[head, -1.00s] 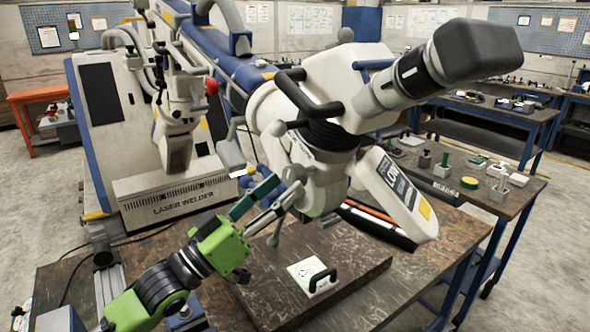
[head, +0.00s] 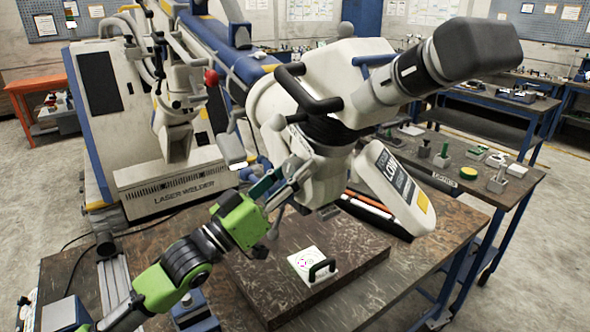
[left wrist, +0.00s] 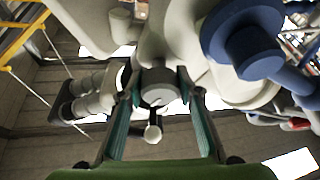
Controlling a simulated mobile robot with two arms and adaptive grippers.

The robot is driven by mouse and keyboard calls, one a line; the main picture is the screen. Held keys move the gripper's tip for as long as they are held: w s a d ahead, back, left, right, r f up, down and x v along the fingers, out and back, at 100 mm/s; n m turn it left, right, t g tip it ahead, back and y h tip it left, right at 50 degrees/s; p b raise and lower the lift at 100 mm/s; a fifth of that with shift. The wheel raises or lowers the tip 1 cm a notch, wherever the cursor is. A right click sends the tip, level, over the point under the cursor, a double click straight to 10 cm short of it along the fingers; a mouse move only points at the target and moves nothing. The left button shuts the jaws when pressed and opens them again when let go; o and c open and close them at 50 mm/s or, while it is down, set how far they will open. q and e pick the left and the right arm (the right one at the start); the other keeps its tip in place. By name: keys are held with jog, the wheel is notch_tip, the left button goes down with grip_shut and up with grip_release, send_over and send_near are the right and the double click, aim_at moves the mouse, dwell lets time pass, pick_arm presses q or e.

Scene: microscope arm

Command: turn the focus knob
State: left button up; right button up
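The microscope head (head: 330,120) is white with black handles and hangs over the bench. In the left wrist view a round grey knob (left wrist: 158,87) sits between the two teal fingers of my left gripper (left wrist: 159,90). One finger is on each side of it, and I cannot tell whether they touch it. A small lever with a pale ball end (left wrist: 153,133) is just below the knob. In the head view my left gripper (head: 276,186) reaches up to the underside of the microscope head, and its fingers and the microscope hide the knob. My right gripper is out of view.
Below is a dark slab (head: 345,262) on the bench, with a white plate (head: 305,262) with a black handle on it. The laser welder cabinet (head: 130,150) stands behind at left. A second table (head: 480,200) with small tools is at right.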

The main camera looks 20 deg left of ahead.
pick_arm(q)
jog(key=shift+f+m+g+h+b, duration=0.1)
jog(key=shift+m+g+h+b, duration=0.2)
jog(key=shift+m+h+b, duration=0.55)
jog(key=m, duration=0.2)
jog(key=shift+m+g, duration=0.35)
jog(key=shift+g, duration=0.05)
jog(key=m+g+h, duration=0.1)
jog(key=m, duration=0.2)
jog(key=shift+m+g+h, duration=0.5)
jog(key=shift+m+h, duration=0.05)
jog(key=shift+m, duration=1.05)
jog(key=o, duration=1.1)
